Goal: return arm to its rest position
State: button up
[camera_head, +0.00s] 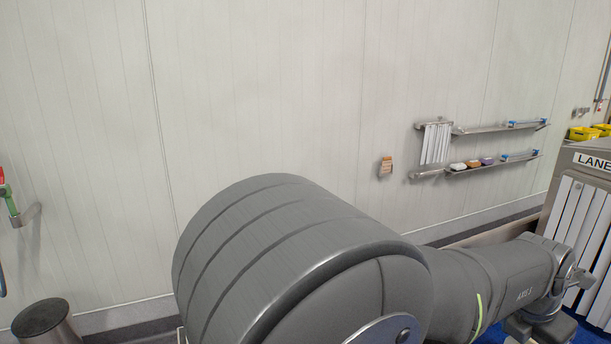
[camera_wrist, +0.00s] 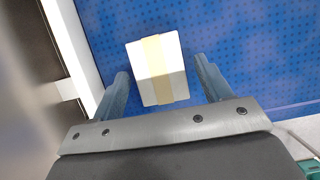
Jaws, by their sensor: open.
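My gripper (camera_wrist: 161,70) is open in the wrist view, with its two blue-grey fingers spread apart. A white box (camera_wrist: 156,70) with a tan tape strip lies on the blue dotted conveyor belt (camera_wrist: 230,40). The box appears between the fingertips, with a gap on each side, and neither finger seems to touch it. How far the fingertips are above the belt I cannot tell. In the head view my arm fills the lower middle and reaches to the lower right; the fingers cannot be made out there.
A lane cabinet (camera_head: 590,162) with white strip curtains (camera_head: 575,215) stands at the right in the head view. Wall shelves (camera_head: 480,165) hold small items. A dark-topped bin (camera_head: 42,318) stands lower left. A pale rail (camera_wrist: 72,50) borders the belt in the wrist view.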

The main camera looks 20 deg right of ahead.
jog(key=x, duration=0.4)
jog(key=shift+d+f, duration=0.15)
jog(key=shift+r, duration=1.9)
